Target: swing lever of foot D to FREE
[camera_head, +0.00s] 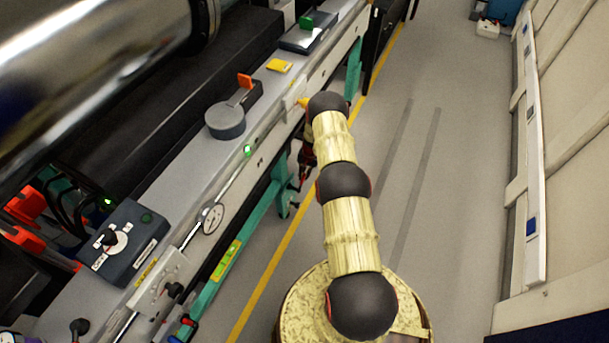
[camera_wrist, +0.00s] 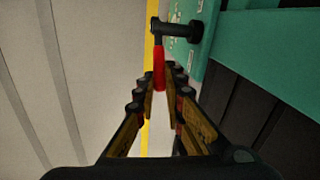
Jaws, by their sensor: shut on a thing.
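In the wrist view a red lever handle (camera_wrist: 159,68) hangs from a black pivot pin (camera_wrist: 180,29) beside a teal part (camera_wrist: 209,30) of the support frame. My gripper (camera_wrist: 164,82) is shut on the red handle, with its fingertips on either side near the lower end. The lettering on the teal part is too small to read, so I cannot tell the lever's marked position or the foot's letter. In the head view my gripper is mostly hidden under my arm, low beside the teal frame (camera_head: 266,204).
The floor aisle (camera_head: 430,190) on the right is clear.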

